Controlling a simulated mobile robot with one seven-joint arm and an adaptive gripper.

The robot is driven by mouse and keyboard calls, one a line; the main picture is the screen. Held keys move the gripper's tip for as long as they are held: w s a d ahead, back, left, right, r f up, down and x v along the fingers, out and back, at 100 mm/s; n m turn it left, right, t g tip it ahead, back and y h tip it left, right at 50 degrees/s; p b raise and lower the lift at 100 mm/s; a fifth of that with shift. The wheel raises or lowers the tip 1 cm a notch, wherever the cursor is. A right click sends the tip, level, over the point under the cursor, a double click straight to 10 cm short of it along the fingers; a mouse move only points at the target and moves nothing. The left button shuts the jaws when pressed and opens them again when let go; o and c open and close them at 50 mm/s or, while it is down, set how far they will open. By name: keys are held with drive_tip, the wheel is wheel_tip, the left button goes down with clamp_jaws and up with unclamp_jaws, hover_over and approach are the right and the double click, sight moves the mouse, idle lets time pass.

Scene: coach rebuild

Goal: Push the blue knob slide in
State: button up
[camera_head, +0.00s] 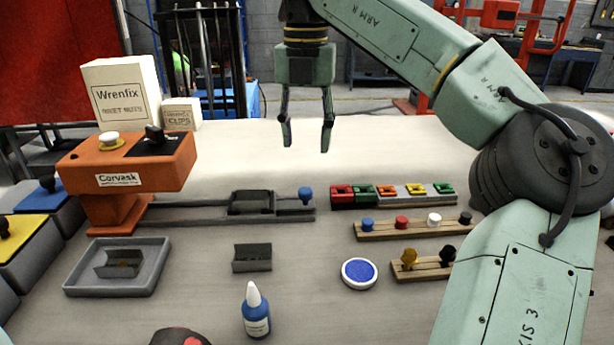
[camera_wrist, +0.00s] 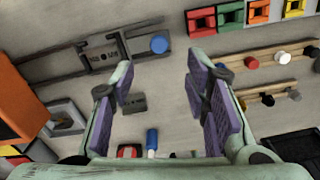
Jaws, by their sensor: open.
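The blue knob (camera_head: 305,193) stands upright at the right end of a grey slide rail (camera_head: 215,214) on the table; it also shows in the wrist view (camera_wrist: 159,44). A dark block (camera_head: 251,201) sits on the rail left of the knob, with a gap between them. My gripper (camera_head: 307,138) hangs pointing down, open and empty, above the table and apart from the knob. In the wrist view its purple-padded fingers (camera_wrist: 160,80) are spread, with the knob showing beyond them. Nothing hides the knob.
An orange Corvask machine (camera_head: 119,180) stands left of the rail. Coloured blocks (camera_head: 392,190) and wooden peg racks (camera_head: 412,228) lie to the right.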

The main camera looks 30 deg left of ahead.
sight(305, 189)
wheel_tip(305, 189, down, 10)
drive_tip(key=shift+s+r, duration=0.1)
drive_tip(key=shift+s, duration=0.05)
drive_tip(key=shift+c, duration=0.5)
clamp_jaws()
idle(0.6)
